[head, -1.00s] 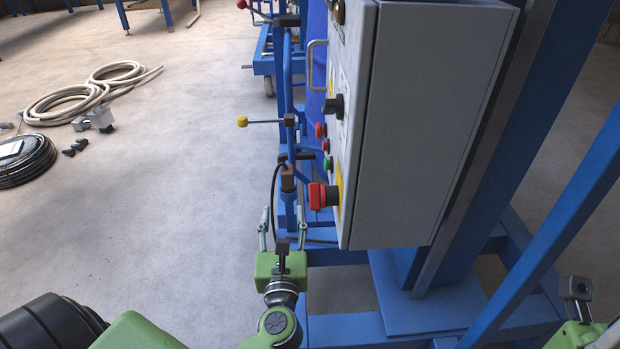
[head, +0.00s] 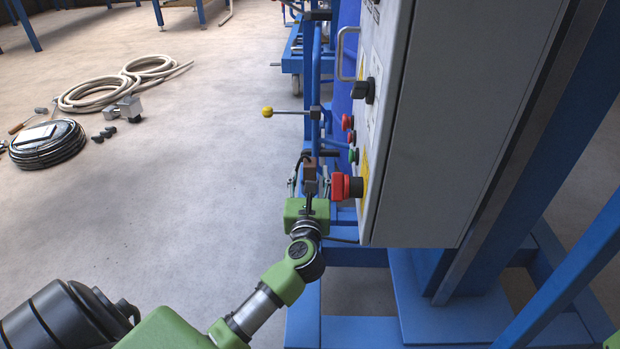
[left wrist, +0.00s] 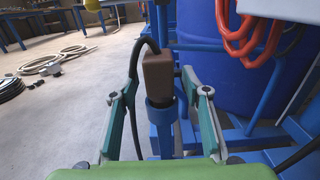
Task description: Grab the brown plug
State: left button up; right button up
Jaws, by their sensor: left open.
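The brown plug (head: 309,171) stands upright in a blue tubular holder on the blue frame, left of the grey control box. In the left wrist view the plug (left wrist: 158,72) is near the middle, with a black cable bending from its top down to the left. The blue holder (left wrist: 163,128) shows below it. My left gripper (head: 309,185) is open, its fingers pointing toward the plug. In the left wrist view the fingers of the gripper (left wrist: 158,96) are on either side of the plug, with gaps visible on both sides. My right gripper is out of view.
The grey control box (head: 462,125) with a red emergency button (head: 341,187) is close right of the left gripper. A yellow-knobbed lever (head: 268,112) sticks out beyond the plug.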

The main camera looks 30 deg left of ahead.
pick_arm(q)
jog(key=shift+w+a, duration=0.3)
jog(key=shift+w, duration=0.1)
grip_shut()
jog(key=shift+r, duration=0.2)
